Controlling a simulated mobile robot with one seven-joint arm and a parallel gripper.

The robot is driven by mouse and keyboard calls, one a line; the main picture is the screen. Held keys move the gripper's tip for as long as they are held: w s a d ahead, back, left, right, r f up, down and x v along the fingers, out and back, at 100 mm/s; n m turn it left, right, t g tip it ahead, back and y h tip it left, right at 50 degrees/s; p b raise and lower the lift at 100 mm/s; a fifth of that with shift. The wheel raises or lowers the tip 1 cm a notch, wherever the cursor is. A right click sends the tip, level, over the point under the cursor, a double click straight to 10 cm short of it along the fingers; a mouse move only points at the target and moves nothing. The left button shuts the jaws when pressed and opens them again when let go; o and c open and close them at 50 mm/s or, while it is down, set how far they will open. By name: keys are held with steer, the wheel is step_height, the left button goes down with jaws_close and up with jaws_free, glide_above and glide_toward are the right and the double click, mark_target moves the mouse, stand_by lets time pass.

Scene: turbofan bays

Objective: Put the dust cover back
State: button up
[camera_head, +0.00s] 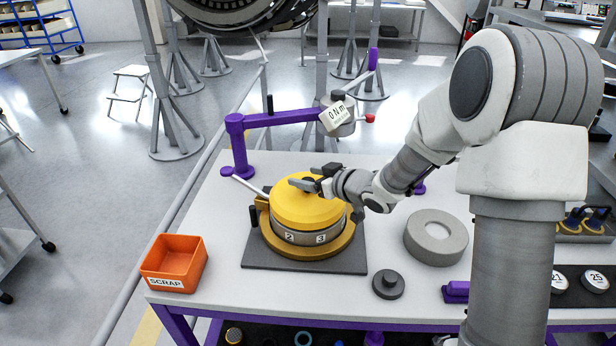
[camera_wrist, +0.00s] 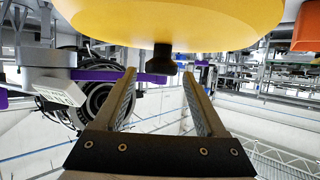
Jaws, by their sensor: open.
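The dust cover (camera_head: 305,210) is a yellow round lid. It sits on top of a grey ring-shaped body (camera_head: 298,238) marked 2 and 3, in the fixture on the table. My gripper (camera_head: 311,178) is above the cover's top, reaching in from the right. In the wrist view the cover (camera_wrist: 175,22) fills the top, with a dark knob (camera_wrist: 162,60) standing out from its middle. The open fingers (camera_wrist: 159,74) point at the knob, one on each side of its line in the picture; I cannot tell whether it lies between the tips. The fingers do not appear closed on it.
A purple arm (camera_head: 280,119) with a 0 Nm display (camera_head: 337,116) stands behind the cover. An orange SCRAP bin (camera_head: 174,262) is at the left. A grey ring (camera_head: 436,237) and a dark round knobbed piece (camera_head: 388,284) lie to the right.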

steer(key=shift+r+p, duration=0.45)
steer(key=shift+r, duration=0.15)
steer(key=s+d+r+m+t+h+p, duration=0.1)
steer(key=s+d+r+m+h, duration=0.2)
steer(key=s+d+r+h, duration=0.5)
steer(key=s+d+r+m+h, duration=0.25)
steer(key=s+d+r, duration=0.3)
steer(key=d, duration=0.65)
steer(key=s+a+m+g, duration=0.1)
steer(key=s+g, duration=0.1)
steer(key=s, duration=0.8)
steer(key=s+a+m+g+y, duration=0.1)
steer(key=s+a+m+g, duration=0.1)
steer(key=s, duration=0.7)
steer(key=shift+s+a+g, duration=0.15)
steer(key=shift+s+g, duration=0.25)
steer(key=shift+g, duration=0.3)
